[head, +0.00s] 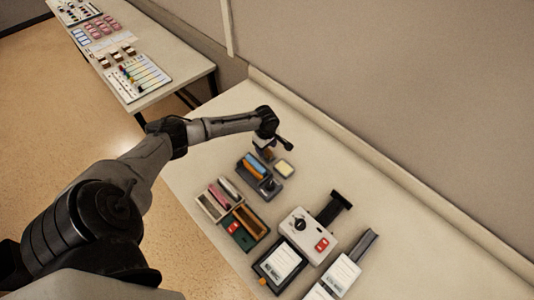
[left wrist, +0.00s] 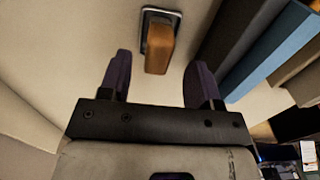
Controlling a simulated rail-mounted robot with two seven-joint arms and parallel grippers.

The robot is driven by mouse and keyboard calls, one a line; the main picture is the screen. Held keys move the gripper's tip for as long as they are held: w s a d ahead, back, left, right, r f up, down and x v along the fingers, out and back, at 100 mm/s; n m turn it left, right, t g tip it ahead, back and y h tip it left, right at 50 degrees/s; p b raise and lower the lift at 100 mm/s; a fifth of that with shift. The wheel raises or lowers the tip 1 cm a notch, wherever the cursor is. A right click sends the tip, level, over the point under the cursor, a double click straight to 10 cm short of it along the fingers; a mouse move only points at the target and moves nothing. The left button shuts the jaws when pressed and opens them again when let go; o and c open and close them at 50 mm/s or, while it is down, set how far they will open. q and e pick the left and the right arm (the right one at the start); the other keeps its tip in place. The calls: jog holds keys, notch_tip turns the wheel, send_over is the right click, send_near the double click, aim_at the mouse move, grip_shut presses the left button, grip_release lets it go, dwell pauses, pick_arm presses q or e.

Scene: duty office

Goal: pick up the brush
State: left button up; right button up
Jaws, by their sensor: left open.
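A brown wooden block-like handle (left wrist: 159,48) with a dark, pale-edged base stands on the table in the left wrist view; it looks like the brush. Its bristles cannot be made out. In the head view a small brown piece of it (head: 267,154) shows just under my left gripper (head: 274,146). My left gripper is open, its two dark fingers (left wrist: 160,65) apart on either side of the handle's near end, with clear gaps. I cannot tell whether the fingertips are down at its height. My right gripper is not in view.
A dark tray (head: 270,193) with blue and orange items is close by. A pale yellow block (head: 284,169) lies to the right. Nearer are a box with pink and grey items (head: 208,207), a green tray (head: 243,238) and a white device (head: 301,239). The wall runs behind.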

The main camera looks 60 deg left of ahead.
aim_at(267, 150)
pick_arm(q)
jog(key=shift+w+d+f, duration=0.15)
jog(key=shift+f, duration=1.5)
jog(key=c, duration=1)
jog(key=shift+r, duration=0.6)
notch_tip(267, 150, up, 3)
jog(key=shift+f, duration=0.1)
jog(key=w+d+r, duration=0.6)
jog(key=d+r, duration=0.1)
jog(key=d, duration=0.3)
